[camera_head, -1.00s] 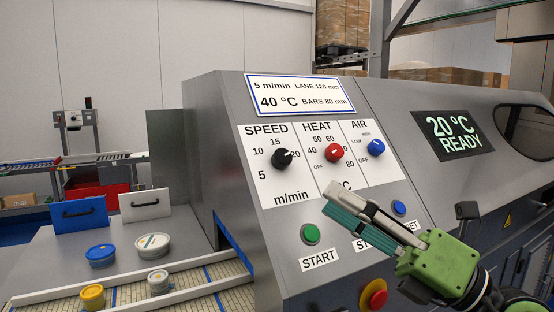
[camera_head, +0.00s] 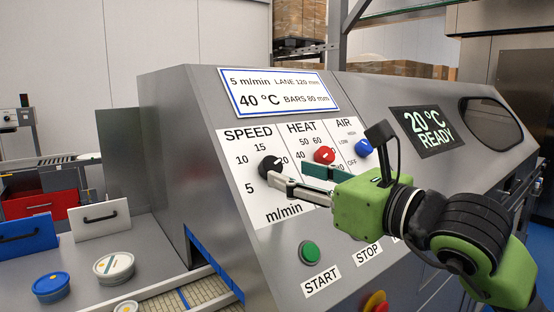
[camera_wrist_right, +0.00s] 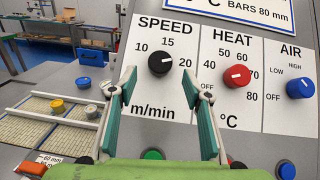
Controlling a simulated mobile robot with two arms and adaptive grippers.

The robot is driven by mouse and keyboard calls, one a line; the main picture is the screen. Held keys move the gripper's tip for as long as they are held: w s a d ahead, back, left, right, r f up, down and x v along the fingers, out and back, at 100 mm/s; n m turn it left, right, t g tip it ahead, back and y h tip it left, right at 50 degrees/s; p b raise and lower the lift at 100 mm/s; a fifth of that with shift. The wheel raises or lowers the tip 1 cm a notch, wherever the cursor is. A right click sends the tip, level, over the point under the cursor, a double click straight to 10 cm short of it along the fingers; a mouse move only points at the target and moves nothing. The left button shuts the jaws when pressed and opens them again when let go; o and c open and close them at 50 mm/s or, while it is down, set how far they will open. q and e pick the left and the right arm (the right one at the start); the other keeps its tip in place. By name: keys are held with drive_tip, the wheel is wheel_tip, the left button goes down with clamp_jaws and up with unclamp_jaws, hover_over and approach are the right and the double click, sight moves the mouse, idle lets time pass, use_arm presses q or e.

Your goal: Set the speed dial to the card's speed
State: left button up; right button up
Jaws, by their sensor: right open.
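The black speed dial (camera_head: 270,166) sits on the white SPEED label of the grey machine panel, with 5, 10, 15 and 20 marked around it. In the right wrist view, the dial's (camera_wrist_right: 161,64) white mark points up and right, towards the 20 side. The card (camera_head: 280,92) above reads 5 m/min, LANE 120 mm, 40 °C, BARS 80 mm. My right gripper (camera_head: 288,174) is open and empty just in front of the dial, to its lower right. In the wrist view its fingertips (camera_wrist_right: 161,74) lie either side of the dial, apart from it. My left gripper is out of view.
The red HEAT dial (camera_head: 324,155) and blue AIR dial (camera_head: 363,148) are close on the right. A green START button (camera_head: 309,252) is below. The display (camera_head: 428,131) reads 20 °C READY. Lidded tubs (camera_head: 114,266) stand at the lower left.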

sight(276, 167)
drive_tip(key=shift+p+x, duration=0.7)
drive_tip(key=shift+x, duration=2.05)
drive_tip(key=shift+d, duration=0.1)
drive_tip(key=c, duration=1.1)
